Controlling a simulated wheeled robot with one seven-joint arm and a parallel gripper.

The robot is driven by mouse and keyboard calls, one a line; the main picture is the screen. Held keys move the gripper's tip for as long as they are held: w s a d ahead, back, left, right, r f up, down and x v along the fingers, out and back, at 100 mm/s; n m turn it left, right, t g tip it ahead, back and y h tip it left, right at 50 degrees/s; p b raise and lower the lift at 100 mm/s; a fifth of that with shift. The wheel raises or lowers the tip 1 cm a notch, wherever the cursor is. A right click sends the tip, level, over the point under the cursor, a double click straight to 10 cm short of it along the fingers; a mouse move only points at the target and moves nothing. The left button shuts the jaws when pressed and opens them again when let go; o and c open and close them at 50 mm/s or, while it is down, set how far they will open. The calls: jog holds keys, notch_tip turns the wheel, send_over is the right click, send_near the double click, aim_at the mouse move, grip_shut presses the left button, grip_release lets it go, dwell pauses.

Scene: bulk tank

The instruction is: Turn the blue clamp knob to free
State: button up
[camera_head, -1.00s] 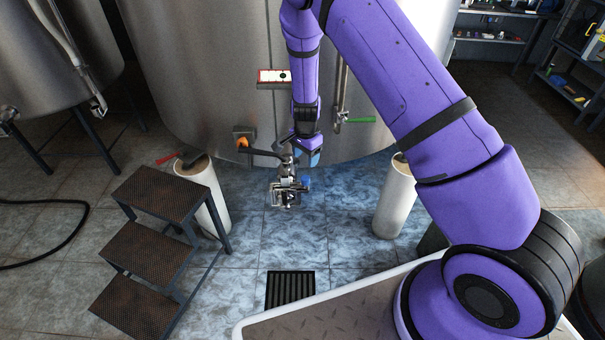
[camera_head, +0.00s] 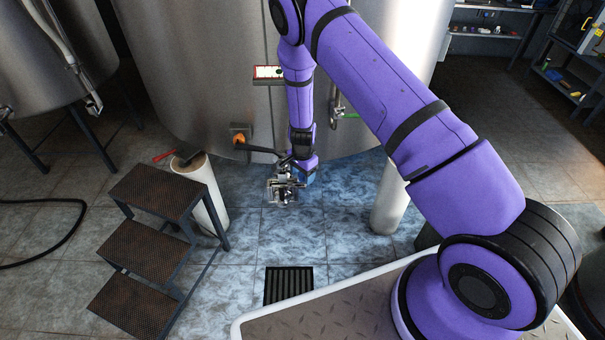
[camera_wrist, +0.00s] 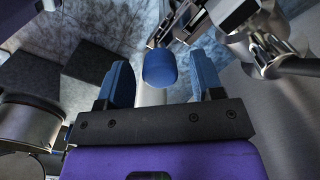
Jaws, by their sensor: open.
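The blue clamp knob (camera_wrist: 160,67) shows as a rounded blue cap on a pale stem in the wrist view. My gripper (camera_wrist: 161,60) is open, with one blue finger to the left of the knob and one to the right. A gap shows on both sides, so neither finger appears to touch it. How deep the knob sits between the fingers is hard to tell. The metal clamp fitting (camera_head: 284,188) hangs in front of the tank in the head view. There my gripper (camera_head: 304,176) is just right of the fitting and largely hides the knob.
The big steel tank (camera_head: 190,80) stands behind the fitting. An orange part (camera_head: 239,139) with a dark pipe is at its left. White posts (camera_head: 206,190) stand on either side, and dark steps (camera_head: 158,190) are at the left. The floor around the drain (camera_head: 288,285) is clear.

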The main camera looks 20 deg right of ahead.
jog(key=shift+c, duration=0.4)
jog(key=c, duration=0.8)
jog(key=shift+c, duration=0.2)
jog(key=shift+n, duration=0.3)
jog(key=n, duration=0.3)
jog(key=shift+n, duration=0.3)
jog(key=n, duration=0.4)
jog(key=shift+n, duration=0.3)
jog(key=n, duration=0.4)
jog(key=shift+n, duration=2.5)
